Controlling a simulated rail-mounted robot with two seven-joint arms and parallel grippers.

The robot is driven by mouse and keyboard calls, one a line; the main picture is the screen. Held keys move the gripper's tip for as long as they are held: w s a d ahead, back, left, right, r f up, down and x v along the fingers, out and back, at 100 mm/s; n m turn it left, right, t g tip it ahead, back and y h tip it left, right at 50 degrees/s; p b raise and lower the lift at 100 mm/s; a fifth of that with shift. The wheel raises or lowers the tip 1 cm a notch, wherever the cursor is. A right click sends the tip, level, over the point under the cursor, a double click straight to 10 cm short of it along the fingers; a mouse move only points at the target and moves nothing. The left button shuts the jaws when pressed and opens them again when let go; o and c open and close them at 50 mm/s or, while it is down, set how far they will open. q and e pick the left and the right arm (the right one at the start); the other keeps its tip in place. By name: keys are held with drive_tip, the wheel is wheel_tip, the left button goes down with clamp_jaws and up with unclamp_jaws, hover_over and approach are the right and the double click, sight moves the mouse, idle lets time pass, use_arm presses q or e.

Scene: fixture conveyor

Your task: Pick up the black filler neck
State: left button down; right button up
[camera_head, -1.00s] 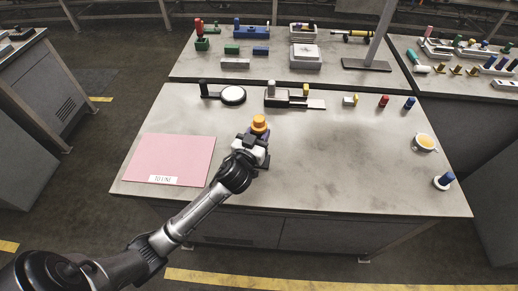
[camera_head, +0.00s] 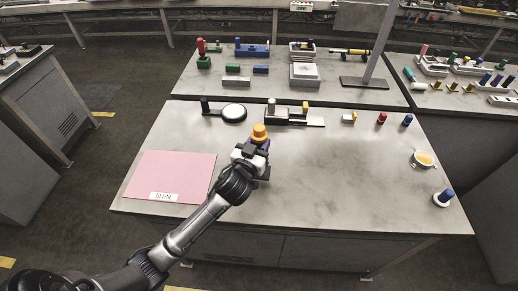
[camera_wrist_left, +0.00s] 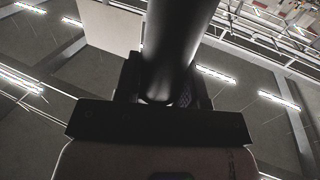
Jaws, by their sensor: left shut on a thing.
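My left gripper (camera_head: 256,157) is shut on the black filler neck (camera_wrist_left: 182,38). In the left wrist view the neck is a thick dark cylinder running from between the jaws (camera_wrist_left: 160,88) up out of the picture. In the head view the gripper is over the middle left of the front table, right of the pink mat, and its jaws hide most of the neck. An orange cap (camera_head: 259,132) shows just beyond the jaws; I cannot tell how it joins the neck. The gap to the table top is unclear. My right gripper is out of view.
A pink mat (camera_head: 165,172) lies on the front table's left. Behind the gripper are a round white-topped fixture (camera_head: 234,111) and a long block fixture (camera_head: 291,116). Small coloured parts and a yellow-filled cup (camera_head: 424,159) stand right. The table's middle right is clear.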

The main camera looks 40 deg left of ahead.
use_arm(q)
drive_tip(key=d+r, duration=0.6)
drive_tip(key=d, duration=0.4)
drive_tip(key=s+d+r+m+h+p, duration=0.1)
drive_tip(key=s+d+m+h, duration=0.2)
drive_tip(key=s, duration=0.4)
drive_tip(key=shift+d+r+t+h, duration=0.4)
drive_tip(key=shift+d+h, duration=0.35)
drive_tip(key=shift+h, duration=0.35)
